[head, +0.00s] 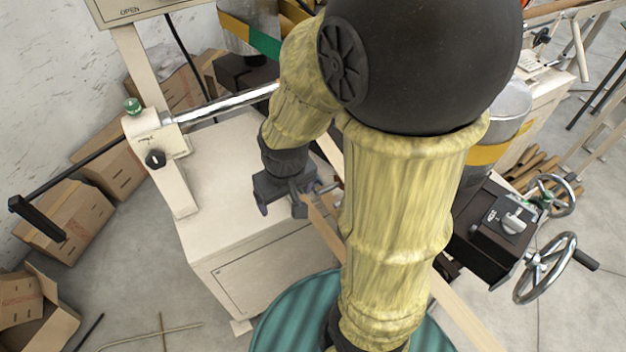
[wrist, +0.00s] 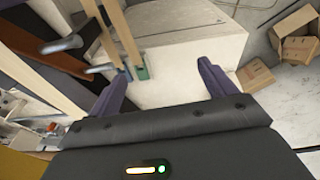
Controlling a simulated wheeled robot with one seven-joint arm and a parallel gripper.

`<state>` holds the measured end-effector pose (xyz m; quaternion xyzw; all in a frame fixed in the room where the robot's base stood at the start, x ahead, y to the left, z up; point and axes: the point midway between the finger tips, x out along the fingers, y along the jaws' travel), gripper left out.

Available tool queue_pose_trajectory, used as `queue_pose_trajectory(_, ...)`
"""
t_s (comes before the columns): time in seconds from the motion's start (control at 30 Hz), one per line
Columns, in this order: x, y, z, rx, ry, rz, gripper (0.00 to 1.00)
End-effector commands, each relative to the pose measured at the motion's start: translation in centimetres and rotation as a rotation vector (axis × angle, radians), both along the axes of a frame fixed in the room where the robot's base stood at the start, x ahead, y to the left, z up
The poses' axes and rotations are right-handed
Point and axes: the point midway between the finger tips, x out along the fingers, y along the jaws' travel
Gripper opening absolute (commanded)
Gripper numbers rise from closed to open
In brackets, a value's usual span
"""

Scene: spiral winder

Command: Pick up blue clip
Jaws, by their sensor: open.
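My gripper (head: 281,209) is open and empty above the white cabinet of the machine in the head view. In the wrist view its two purple fingers (wrist: 162,70) are spread wide, with the white cabinet surface between and beyond them. A small blue piece (wrist: 124,72), likely the blue clip, shows at the end of a wooden strip, just beyond the left fingertip. The fingertip partly overlaps it, and I cannot tell whether they touch. A green clip-like piece (wrist: 141,69) sits right beside it on another strip. I cannot make out the blue clip in the head view, where my arm hides much.
The white cabinet (head: 225,170) has a chrome shaft (head: 225,103) above it. Wooden strips (wrist: 122,30) and metal pegs stand left of my gripper in the wrist view. A teal drum (head: 290,315), handwheels (head: 545,268) and cardboard boxes (head: 75,215) are around.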

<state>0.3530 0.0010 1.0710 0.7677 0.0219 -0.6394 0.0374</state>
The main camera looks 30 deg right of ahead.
Motion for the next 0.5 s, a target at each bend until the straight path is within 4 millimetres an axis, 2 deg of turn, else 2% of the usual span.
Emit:
queue_pose_trajectory(0.03,0.6,0.2,-1.2,-0.020,0.033,0.052,0.93)
queue_pose_trajectory(0.07,0.9,0.3,-1.8,-0.035,0.057,0.088,0.99)
queue_pose_trajectory(0.1,1.4,0.3,-2.7,-0.061,0.093,0.145,1.00)
queue_pose_trajectory(0.5,8.2,0.0,-12.1,-0.474,0.537,0.787,1.00)
